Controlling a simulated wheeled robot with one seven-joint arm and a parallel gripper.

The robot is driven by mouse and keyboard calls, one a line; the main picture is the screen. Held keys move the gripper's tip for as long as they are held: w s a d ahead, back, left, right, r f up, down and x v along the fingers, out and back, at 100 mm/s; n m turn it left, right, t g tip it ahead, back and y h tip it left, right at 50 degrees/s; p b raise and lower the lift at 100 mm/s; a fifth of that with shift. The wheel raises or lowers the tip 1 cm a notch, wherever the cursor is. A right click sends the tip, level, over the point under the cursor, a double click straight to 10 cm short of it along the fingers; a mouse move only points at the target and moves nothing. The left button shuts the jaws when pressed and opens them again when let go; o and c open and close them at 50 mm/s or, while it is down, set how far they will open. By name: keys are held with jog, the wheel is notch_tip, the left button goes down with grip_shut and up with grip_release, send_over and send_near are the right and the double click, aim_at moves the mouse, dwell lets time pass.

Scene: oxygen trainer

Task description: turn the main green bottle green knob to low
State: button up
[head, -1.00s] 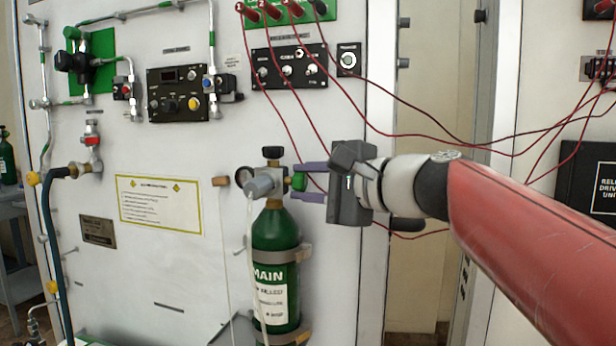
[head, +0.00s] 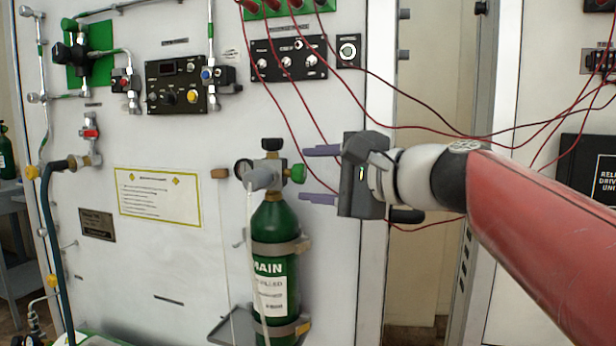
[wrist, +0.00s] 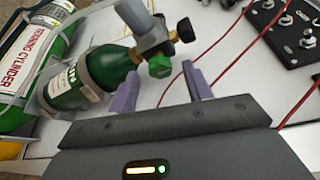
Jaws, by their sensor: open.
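The main green bottle (head: 272,222) stands upright in clamps on the white panel, with a grey valve body (head: 264,177) on top. Its green knob (head: 297,173) points right, towards my gripper (head: 321,174). In the wrist view the main bottle (wrist: 85,80) lies at the left and the green knob (wrist: 160,67) is just beyond the fingertips. My gripper (wrist: 165,85) is open and empty, with its purple fingers apart. In the head view the knob is left of the fingertips, with a small gap. The knob's setting cannot be read.
A black knob (head: 271,145) tops the valve and a gauge (head: 243,168) sits at its left. Red cables (head: 310,125) hang behind my gripper. Black control panels (head: 288,60) are above.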

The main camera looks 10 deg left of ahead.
jog(key=v, duration=0.6)
jog(key=shift+b, duration=0.3)
jog(key=shift+f, duration=0.15)
